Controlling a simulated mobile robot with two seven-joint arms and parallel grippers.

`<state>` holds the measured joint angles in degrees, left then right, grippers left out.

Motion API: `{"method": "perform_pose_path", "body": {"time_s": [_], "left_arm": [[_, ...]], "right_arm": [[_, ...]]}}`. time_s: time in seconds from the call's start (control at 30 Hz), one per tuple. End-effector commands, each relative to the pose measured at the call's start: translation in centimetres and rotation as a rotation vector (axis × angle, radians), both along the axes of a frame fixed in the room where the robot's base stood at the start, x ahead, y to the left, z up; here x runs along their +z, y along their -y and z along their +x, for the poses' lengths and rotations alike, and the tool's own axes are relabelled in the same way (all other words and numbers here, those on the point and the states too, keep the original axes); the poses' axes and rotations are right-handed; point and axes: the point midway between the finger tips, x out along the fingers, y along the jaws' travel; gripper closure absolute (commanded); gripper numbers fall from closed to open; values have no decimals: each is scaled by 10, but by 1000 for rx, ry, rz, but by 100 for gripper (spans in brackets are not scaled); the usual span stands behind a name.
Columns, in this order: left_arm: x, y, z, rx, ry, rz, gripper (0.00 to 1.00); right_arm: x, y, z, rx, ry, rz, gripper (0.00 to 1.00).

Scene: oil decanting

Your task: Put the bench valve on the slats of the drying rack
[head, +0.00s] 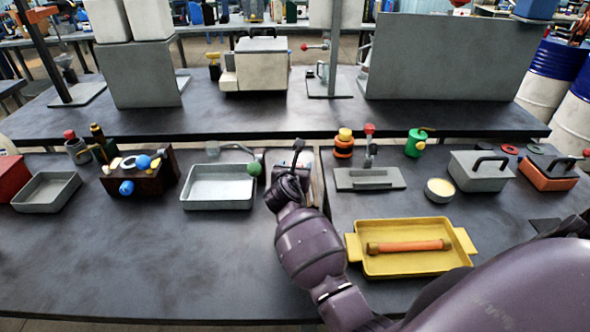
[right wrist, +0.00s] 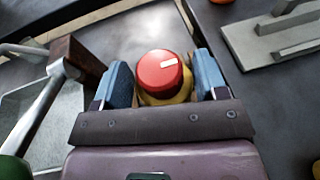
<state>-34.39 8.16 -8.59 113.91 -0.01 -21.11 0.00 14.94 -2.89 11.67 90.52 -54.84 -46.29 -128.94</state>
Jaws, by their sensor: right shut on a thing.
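My right gripper (right wrist: 163,78) is shut on a round piece with a red knob and a yellow body, which I take as the bench valve (right wrist: 160,70). The red knob has a white mark and sits between the blue finger pads; its lower part is hidden. In the head view the right gripper (head: 297,158) hangs over a light, wood-edged frame (head: 317,190), possibly the drying rack. My wrist covers much of this frame, and its slats are not clear. I cannot tell whether the valve touches it. My left gripper is not in view.
A grey tray (head: 218,203) stands left of the frame, with a green ball (head: 253,168) on a pipe above it. A grey plate (head: 345,184) lies to the right. A yellow tray (head: 415,264) with an orange bar is nearer. The front left of the table is bare.

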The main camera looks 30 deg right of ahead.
Motion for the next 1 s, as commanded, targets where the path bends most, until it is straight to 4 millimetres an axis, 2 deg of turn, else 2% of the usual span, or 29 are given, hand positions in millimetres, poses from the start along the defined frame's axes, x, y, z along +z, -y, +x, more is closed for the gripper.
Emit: {"method": "perform_pose_path", "body": {"time_s": [0.07, 0.1, 0.23, 0.63, 0.77, 1.0], "left_arm": [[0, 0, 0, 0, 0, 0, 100], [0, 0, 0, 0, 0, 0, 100], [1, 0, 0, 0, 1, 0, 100], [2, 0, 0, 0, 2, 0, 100], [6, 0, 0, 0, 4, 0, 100], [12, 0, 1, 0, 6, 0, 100]], "right_arm": [[-1, 0, 0, 1, 1, -2, 100], [-2, 0, 0, 1, -1, -1, 29], [-2, 0, 0, 0, -1, -1, 9], [2, -2, -3, 0, 0, 0, 8], [8, -13, -15, 0, 0, 0, 8], [21, -44, -49, 0, -1, 1, 8]]}}
